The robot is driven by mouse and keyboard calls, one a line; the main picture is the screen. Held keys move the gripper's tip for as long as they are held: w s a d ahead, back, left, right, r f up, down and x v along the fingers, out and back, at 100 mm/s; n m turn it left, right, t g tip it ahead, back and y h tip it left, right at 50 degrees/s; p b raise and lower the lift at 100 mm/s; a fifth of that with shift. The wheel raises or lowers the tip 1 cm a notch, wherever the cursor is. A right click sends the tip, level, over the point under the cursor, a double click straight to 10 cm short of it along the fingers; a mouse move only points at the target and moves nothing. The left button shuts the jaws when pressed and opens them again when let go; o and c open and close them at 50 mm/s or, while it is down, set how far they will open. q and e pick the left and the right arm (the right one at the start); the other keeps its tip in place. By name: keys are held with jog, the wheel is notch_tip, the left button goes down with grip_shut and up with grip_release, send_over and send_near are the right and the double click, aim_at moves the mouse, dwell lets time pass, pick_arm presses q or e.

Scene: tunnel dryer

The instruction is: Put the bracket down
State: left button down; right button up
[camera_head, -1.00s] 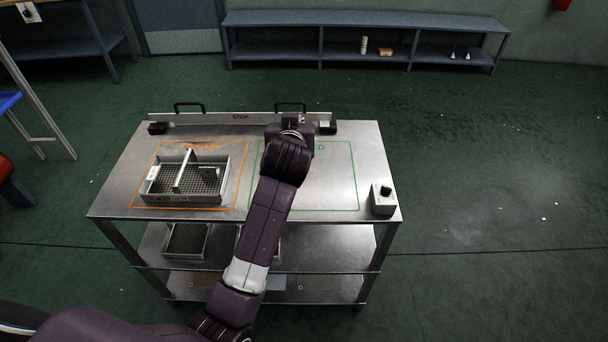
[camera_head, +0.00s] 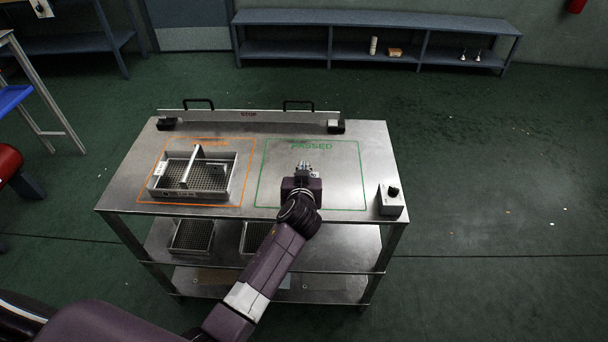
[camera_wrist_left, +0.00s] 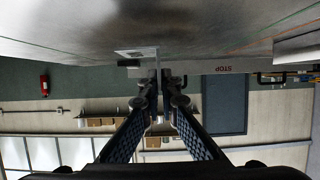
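My left gripper (camera_head: 304,168) is over the green-outlined PASSED area (camera_head: 268,199) on the metal table. In the left wrist view its two fingers (camera_wrist_left: 159,84) close in on a thin grey upright piece. That piece seems to be the bracket (camera_wrist_left: 136,53), with a pale flat part by the table surface. Whether the bracket touches the table I cannot tell. In the head view it is mostly hidden by the gripper. My right gripper is in neither view.
An orange-outlined area on the left holds a mesh tray (camera_head: 167,195) with an upright bar. A low STOP barrier (camera_head: 270,116) with two handles runs along the back. A grey control box (camera_head: 391,203) stands at the right edge. The PASSED area around the gripper is clear.

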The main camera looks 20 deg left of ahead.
pick_arm(q)
notch_tip(320, 180, down, 2)
jog(key=shift+f, duration=0.25)
jog(key=c, duration=2.7)
grip_release()
jog(key=o, duration=0.5)
jog(key=shift+o, duration=0.2)
jog(key=v, duration=1.2)
